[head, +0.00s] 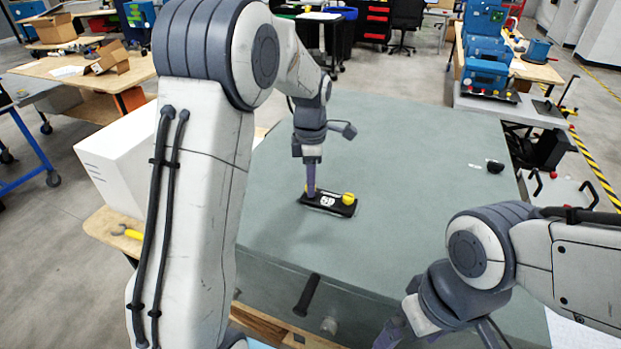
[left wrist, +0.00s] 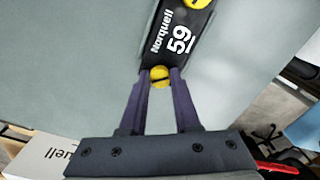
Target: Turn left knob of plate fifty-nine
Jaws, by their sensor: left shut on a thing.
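The black plate (head: 328,204) marked 59 lies on the grey-green work surface (head: 400,170). It also shows in the left wrist view (left wrist: 172,48) with the words Norquell 59. One yellow knob (left wrist: 159,76) at the near end of the plate sits between the fingers of my left gripper (left wrist: 160,84), which is shut on it. The other yellow knob (head: 348,198) is free, at the plate's right end in the head view. In the head view my left gripper (head: 311,193) comes down from above and mostly hides the held knob. My right gripper (head: 400,335) is at the bottom edge, partly cut off.
A small black object (head: 495,167) lies toward the right of the surface. A white box (head: 125,160) stands left of it. A black handle (head: 307,295) is on the front side. The surface around the plate is clear.

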